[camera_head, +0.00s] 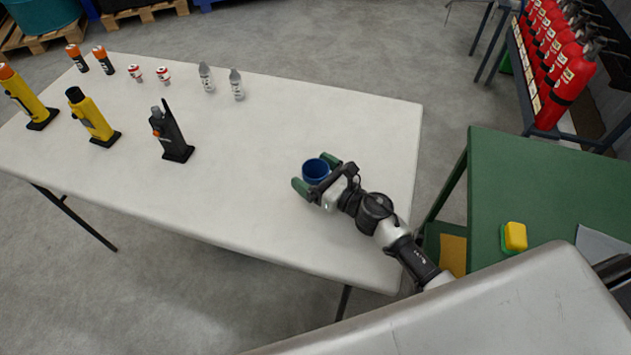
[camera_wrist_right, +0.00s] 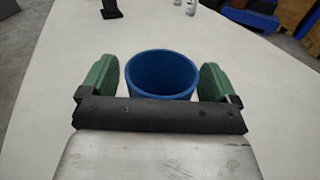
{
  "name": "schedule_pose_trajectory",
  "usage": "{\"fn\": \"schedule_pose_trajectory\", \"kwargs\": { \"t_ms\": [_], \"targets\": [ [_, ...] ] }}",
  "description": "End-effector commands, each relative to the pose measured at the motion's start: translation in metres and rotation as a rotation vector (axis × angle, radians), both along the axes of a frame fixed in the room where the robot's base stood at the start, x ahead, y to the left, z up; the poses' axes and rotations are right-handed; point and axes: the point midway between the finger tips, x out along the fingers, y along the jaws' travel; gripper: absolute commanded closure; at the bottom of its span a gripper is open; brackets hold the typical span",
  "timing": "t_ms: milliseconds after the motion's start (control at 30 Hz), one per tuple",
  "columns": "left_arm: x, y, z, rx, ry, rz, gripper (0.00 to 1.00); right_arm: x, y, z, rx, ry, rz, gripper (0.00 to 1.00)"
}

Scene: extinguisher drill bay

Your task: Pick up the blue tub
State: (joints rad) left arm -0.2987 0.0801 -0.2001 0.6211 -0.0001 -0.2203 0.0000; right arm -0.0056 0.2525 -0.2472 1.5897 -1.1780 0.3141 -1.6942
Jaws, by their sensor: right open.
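The blue tub (camera_head: 316,170) stands upright on the white table (camera_head: 330,115), near its right end. It is round, with an open top. My right gripper (camera_head: 314,174) is at the tub, with one green-padded finger on each side of it. In the right wrist view the tub (camera_wrist_right: 162,75) sits between the two open fingers (camera_wrist_right: 162,84), with a narrow gap visible on each side. The tub's lower part is hidden behind the dark gripper bar in that view. My left gripper is not in view.
Yellow torches (camera_head: 93,116), a black radio (camera_head: 170,134), batteries and small bottles (camera_head: 236,85) stand on the table's left and far parts. A green table (camera_head: 560,180) with a yellow sponge (camera_head: 515,236) is at the right. Red extinguishers (camera_head: 565,85) stand on a rack behind. The table's middle is clear.

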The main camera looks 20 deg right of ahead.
Motion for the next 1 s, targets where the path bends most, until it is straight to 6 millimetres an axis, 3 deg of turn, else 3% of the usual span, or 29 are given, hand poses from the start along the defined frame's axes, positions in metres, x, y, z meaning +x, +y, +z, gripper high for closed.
{"fn": "schedule_pose_trajectory", "kwargs": {
  "t_ms": [33, 400, 767, 1000],
  "targets": [
    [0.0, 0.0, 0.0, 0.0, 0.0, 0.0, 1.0, 0.0, 0.0, 0.0, 0.0, 0.0, 0.0, 0.12],
    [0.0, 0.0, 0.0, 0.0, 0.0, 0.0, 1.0, 0.0, 0.0, 0.0, 0.001, -0.001, 0.0, 0.67],
    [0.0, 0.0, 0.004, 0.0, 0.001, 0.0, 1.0, 0.0, -0.001, 0.008, -0.002, -0.002, 0.0, 0.67],
    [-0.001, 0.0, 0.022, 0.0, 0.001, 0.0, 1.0, 0.0, -0.001, 0.048, -0.006, -0.006, 0.002, 0.67]
  ]
}}
